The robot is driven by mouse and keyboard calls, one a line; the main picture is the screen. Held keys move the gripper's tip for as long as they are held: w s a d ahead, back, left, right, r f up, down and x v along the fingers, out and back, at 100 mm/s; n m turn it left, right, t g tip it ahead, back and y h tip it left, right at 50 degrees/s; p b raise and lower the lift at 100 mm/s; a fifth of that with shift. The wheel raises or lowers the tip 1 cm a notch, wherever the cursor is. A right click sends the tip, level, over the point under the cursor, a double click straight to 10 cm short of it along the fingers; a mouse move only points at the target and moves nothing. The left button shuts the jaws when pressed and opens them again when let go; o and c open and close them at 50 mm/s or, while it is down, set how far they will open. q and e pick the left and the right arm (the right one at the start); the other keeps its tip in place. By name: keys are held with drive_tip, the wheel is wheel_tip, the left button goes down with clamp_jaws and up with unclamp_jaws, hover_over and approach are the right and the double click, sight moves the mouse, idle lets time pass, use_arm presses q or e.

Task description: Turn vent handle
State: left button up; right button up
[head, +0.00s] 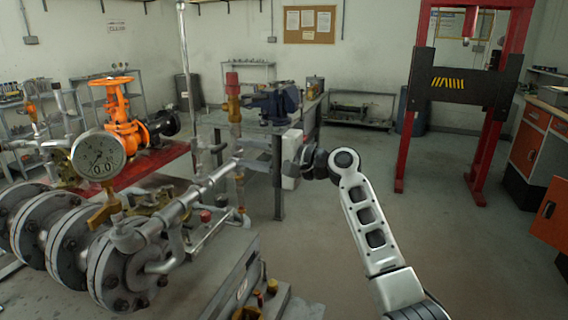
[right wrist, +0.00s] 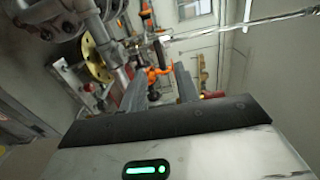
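The pipe assembly stands at the left, with a round pressure gauge (head: 98,155) and a brass-yellow fitting (head: 105,212) just below it. I cannot tell for sure which part is the vent handle. An orange valve (head: 120,115) stands behind the gauge; an orange part (right wrist: 155,73) also shows beyond my fingers in the right wrist view. My right gripper (head: 246,154) points left, to the right of the pipework. In the right wrist view its two grey fingers (right wrist: 160,92) are apart with nothing visible held between them. My left gripper is out of view.
A workbench with a blue vise (head: 277,104) stands behind my right gripper. A red press frame (head: 462,85) and orange cabinets (head: 527,145) are at the right. A long grey pipe (head: 180,212) slants up from the flanges. The floor at centre right is clear.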

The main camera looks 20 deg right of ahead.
drive_tip(key=b+v, duration=0.1)
drive_tip(key=v, duration=0.7)
drive_tip(key=shift+s+b, duration=0.2)
drive_tip(key=shift+b, duration=0.1)
drive_tip(key=shift+d, duration=0.1)
